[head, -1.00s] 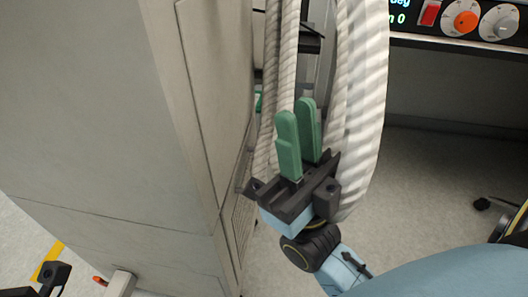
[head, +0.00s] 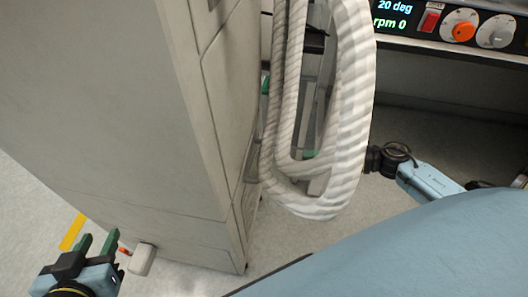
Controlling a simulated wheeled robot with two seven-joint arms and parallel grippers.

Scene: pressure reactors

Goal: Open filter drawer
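No part is clearly marked as the filter drawer. A tall beige cabinet (head: 130,110) fills the left side; its narrower right face has seams and panels, with a slatted part low down, partly behind the hose. My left gripper (head: 97,242) is at the bottom left, in front of the cabinet's lower part. Its green fingers are apart with nothing between them. My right arm comes in from the right. Its wrist ends behind the pale ribbed hose (head: 352,100), so the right gripper is mostly hidden; a small green piece shows inside the hose loop.
The hose hangs in a loop just right of the cabinet. A white block with an orange tip (head: 142,259) is near the cabinet's foot, close to my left gripper. A control panel (head: 450,22) with knobs and a display is at the top right. Open floor lies below it.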

